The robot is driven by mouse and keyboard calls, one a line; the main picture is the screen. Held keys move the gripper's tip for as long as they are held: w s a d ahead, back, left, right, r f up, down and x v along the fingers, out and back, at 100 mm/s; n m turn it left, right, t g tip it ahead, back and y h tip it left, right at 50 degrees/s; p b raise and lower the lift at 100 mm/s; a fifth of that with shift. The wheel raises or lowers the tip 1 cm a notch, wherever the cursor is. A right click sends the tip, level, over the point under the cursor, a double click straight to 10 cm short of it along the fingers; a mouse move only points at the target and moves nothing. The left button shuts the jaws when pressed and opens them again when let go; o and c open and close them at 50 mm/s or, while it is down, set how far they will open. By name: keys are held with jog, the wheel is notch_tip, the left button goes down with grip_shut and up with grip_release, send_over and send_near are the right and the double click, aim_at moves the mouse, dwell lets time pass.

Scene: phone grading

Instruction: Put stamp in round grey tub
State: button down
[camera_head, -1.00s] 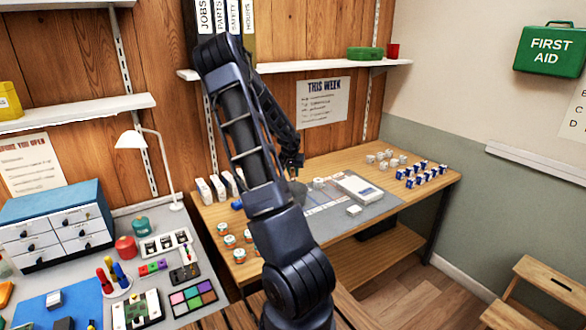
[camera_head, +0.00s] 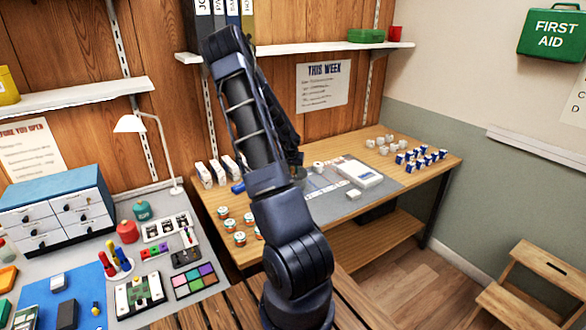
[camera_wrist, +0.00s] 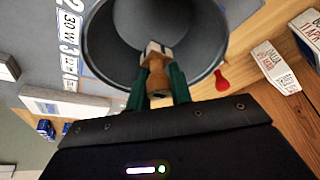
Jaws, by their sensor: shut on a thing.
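The stamp (camera_wrist: 157,78) has a wooden handle and a pale block end. My gripper (camera_wrist: 158,70), with its green fingers, is shut on the handle in the wrist view. The round grey tub (camera_wrist: 102,45) is a wide, dark, open tub beneath the stamp. The stamp overlaps the tub's opening and near rim in this view; I cannot tell how high it is above the floor of the tub. In the head view my arm hides the stamp and most of the area around the tub.
A grey mat (camera_head: 394,185) with a white box (camera_head: 358,173) lies on the wooden desk. Small white boxes (camera_head: 204,174) stand at the desk's back left. In the wrist view, a red item (camera_wrist: 221,80) and a labelled box (camera_wrist: 274,68) are right of the tub.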

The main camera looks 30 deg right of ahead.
jog(key=c, duration=1.2)
grip_release()
jog(key=shift+o, duration=0.2)
jog(key=shift+r, duration=3.5)
jog(key=shift+a, duration=0.1)
